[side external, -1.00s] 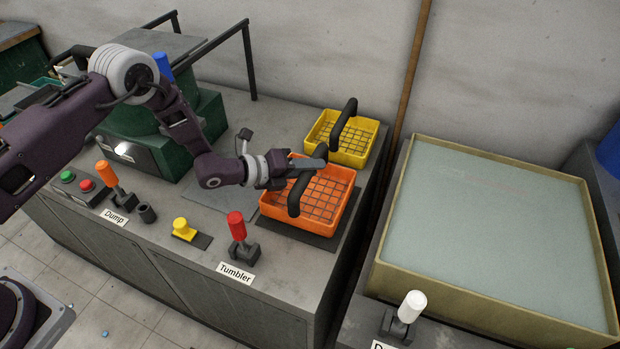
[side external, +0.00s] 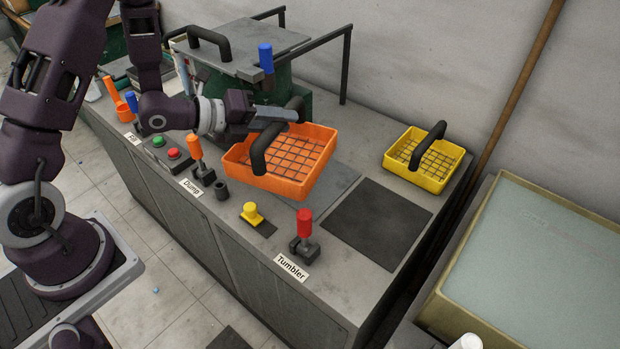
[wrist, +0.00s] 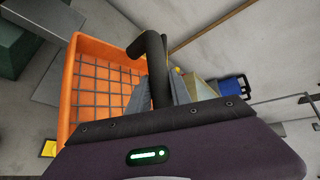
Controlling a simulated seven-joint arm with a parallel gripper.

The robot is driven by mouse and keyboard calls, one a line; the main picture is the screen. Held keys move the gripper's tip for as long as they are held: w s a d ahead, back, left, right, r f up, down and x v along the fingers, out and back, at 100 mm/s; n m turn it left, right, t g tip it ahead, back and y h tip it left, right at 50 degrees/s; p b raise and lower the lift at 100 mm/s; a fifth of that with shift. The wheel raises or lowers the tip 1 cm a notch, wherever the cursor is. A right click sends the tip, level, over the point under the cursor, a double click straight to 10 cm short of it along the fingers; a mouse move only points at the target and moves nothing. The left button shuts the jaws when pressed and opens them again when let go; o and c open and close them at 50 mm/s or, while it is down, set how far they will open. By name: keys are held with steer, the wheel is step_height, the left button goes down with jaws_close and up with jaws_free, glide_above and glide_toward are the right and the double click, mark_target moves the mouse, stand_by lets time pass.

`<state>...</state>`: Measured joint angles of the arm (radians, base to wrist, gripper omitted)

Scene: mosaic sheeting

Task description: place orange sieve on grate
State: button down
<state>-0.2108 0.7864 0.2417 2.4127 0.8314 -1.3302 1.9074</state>
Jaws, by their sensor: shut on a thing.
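The orange sieve (side external: 312,165) is a shallow open tray with a dark mesh floor and a black arched handle. My gripper (side external: 279,119) is shut on that handle and holds the sieve, roughly level, apparently above the counter near the green machine. In the wrist view, the sieve (wrist: 88,85) hangs left of the fingers, and my gripper (wrist: 155,95) grips the black handle. A flat grey plate (side external: 334,190) lies on the counter partly under the sieve, and a dark mat (side external: 377,222) lies bare to its right. I cannot tell which surface is the grate.
A yellow sieve (side external: 450,163) stands at the counter's far right. The red Tumbler lever (side external: 304,225), yellow knob (side external: 252,213) and orange Dump lever (side external: 195,148) stand along the front edge. The green machine (side external: 225,75) has a black rail and blue-handled lever (side external: 265,60).

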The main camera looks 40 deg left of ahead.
mark_target(268, 159)
steer(key=shift+n+y, duration=0.4)
steer(key=shift+y, duration=0.1)
steer(key=s+a+f, duration=0.2)
steer(key=shift+s+a+f, duration=0.15)
steer(key=shift+s+f, duration=0.15)
steer(key=shift+s, duration=0.05)
steer(key=shift+t, duration=0.3)
steer(key=f, duration=0.2)
steer(key=s+f, duration=0.1)
steer(key=f, duration=0.2)
steer(key=s+f, duration=0.1)
steer(key=f, duration=0.2)
steer(key=shift+s+a, duration=0.2)
steer(key=shift+a, duration=0.1)
steer(key=w, duration=1.8)
step_height(268, 159, down, 7)
steer(key=shift+s+f, duration=0.1)
steer(key=c, duration=1.2)
jaws_free()
steer(key=shift+o, duration=0.2)
